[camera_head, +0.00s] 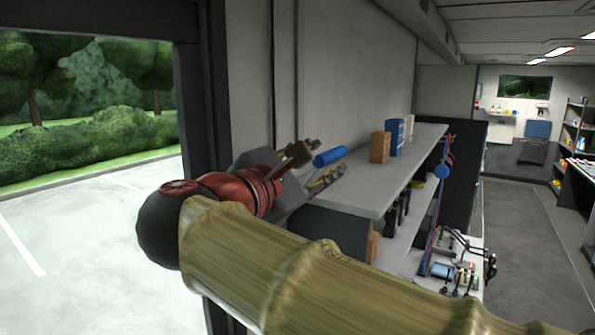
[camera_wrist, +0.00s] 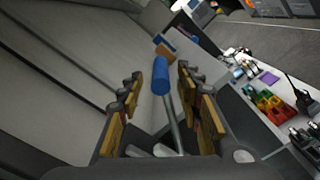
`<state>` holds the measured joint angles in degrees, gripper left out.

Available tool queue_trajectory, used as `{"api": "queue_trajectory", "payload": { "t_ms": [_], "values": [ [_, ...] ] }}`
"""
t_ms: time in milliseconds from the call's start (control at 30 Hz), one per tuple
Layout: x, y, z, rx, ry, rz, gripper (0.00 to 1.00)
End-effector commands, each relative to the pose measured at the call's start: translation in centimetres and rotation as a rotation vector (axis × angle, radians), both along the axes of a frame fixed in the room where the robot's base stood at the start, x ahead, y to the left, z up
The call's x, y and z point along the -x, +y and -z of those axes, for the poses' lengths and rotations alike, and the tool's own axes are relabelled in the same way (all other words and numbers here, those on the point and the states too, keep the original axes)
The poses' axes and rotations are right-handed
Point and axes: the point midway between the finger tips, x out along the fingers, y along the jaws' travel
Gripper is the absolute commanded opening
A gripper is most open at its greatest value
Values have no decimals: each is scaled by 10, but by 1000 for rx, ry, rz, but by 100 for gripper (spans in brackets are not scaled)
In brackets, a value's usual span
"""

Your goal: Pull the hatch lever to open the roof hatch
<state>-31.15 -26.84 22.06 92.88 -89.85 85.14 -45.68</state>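The lever shows a blue cylindrical grip (camera_head: 329,157) near the left end of the shelf in the head view. In the wrist view the blue grip (camera_wrist: 161,76) sits on a grey metal rod (camera_wrist: 174,123). My gripper (camera_head: 326,160) has its yellow-padded fingers spread apart. In the wrist view my gripper (camera_wrist: 158,82) has one finger row on each side of the lever, with gaps beside the grip and no visible contact. The lever's base and the roof hatch are not visible.
A grey-topped shelf (camera_head: 385,187) runs right of the gripper, carrying an orange-brown binder (camera_head: 380,147) and a blue one (camera_head: 397,137). A wall (camera_head: 355,80) rises behind. A lower desk (camera_head: 472,243) holds small items. The aisle floor (camera_head: 520,230) is clear at the right.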

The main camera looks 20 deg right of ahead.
Motion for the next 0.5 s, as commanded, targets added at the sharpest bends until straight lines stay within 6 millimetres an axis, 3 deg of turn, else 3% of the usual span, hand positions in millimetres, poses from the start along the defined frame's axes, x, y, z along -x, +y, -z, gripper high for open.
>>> {"api": "queue_trajectory", "payload": {
  "t_ms": [200,500],
  "values": [
    [22,32,0,0,0,-6,35],
    [44,61,0,-1,-1,-3,35]
  ]
}}
